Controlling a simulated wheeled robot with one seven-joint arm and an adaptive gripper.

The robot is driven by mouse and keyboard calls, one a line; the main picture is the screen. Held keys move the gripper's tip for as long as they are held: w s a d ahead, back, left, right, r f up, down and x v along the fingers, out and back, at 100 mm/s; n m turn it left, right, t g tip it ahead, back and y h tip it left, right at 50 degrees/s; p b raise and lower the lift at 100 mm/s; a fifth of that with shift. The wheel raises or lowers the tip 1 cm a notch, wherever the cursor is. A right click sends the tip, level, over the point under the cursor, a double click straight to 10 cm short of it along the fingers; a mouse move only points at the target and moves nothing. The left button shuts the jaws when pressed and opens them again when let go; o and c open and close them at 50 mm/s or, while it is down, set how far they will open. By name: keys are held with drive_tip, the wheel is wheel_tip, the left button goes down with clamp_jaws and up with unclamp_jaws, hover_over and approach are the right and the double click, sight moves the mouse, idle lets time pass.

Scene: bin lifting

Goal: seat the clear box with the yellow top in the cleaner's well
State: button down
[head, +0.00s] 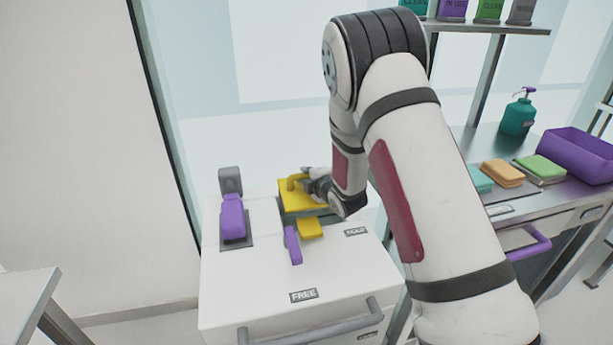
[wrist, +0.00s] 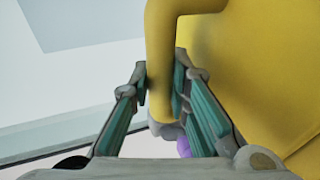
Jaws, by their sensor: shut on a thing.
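The yellow top (head: 296,198) of the box is at the dark-edged well in the white cleaner's top. Its clear walls do not show, and I cannot tell whether it is fully down. My gripper (head: 312,185) reaches in from the right and is shut on the yellow handle of the top. In the wrist view, the handle (wrist: 172,55) passes between the teal-padded fingers of my gripper (wrist: 165,82), with the wide yellow top (wrist: 255,70) to the right. The white cleaner (head: 260,270) has a grey front handle.
On the cleaner are a purple block (head: 232,216) on a dark plate, a small yellow block (head: 310,228), a purple lever (head: 292,245), and FREE (head: 303,296) and HOLD labels.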

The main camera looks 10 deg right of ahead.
drive_tip(key=shift+f+b, duration=0.3)
drive_tip(key=shift+b, duration=0.3)
idle(0.9)
drive_tip(key=c, duration=1.5)
unclamp_jaws()
drive_tip(key=shift+o, duration=0.3)
drive_tip(key=shift+s+f, duration=0.1)
